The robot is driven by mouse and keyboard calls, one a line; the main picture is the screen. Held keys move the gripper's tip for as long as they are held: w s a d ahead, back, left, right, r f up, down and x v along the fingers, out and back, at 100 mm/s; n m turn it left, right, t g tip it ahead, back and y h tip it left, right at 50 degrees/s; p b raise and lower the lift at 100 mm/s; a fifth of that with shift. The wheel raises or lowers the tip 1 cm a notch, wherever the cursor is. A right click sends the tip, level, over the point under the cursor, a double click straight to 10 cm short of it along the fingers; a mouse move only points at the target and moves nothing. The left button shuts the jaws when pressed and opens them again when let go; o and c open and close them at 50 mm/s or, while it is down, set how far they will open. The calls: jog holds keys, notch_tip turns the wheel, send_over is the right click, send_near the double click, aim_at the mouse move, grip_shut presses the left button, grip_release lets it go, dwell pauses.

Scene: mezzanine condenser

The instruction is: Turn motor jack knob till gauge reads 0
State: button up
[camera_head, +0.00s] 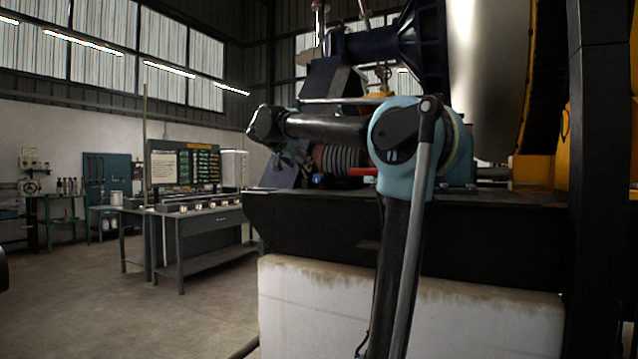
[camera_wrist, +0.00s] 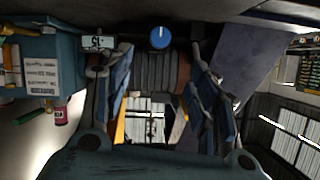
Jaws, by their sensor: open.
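The blue round knob (camera_wrist: 160,38) with a white pointer line shows near the top middle of the wrist view. It also shows as a small blue spot in the head view (camera_head: 317,179). A small pale gauge display (camera_wrist: 98,42) sits left of the knob in the wrist view; its characters appear upside down and I cannot read them surely. The ribbed grey motor (camera_wrist: 157,72) lies just below the knob there. My gripper (camera_wrist: 163,68) is open, its fingers to either side below the knob, with nothing held. In the head view my gripper (camera_head: 290,156) is beside the motor, partly hidden.
A teal box (camera_wrist: 40,60) with a label and a red cylinder (camera_wrist: 61,117) stand at the left of the wrist view. The dark machine bed (camera_head: 480,232) rests on a pale plinth (camera_head: 410,310). Workbenches (camera_head: 205,222) stand at left, with open floor before them.

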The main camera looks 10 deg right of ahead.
aim_at(316, 177)
jog(key=x, duration=1.7)
jog(key=shift+w, duration=0.15)
jog(key=c, duration=1.1)
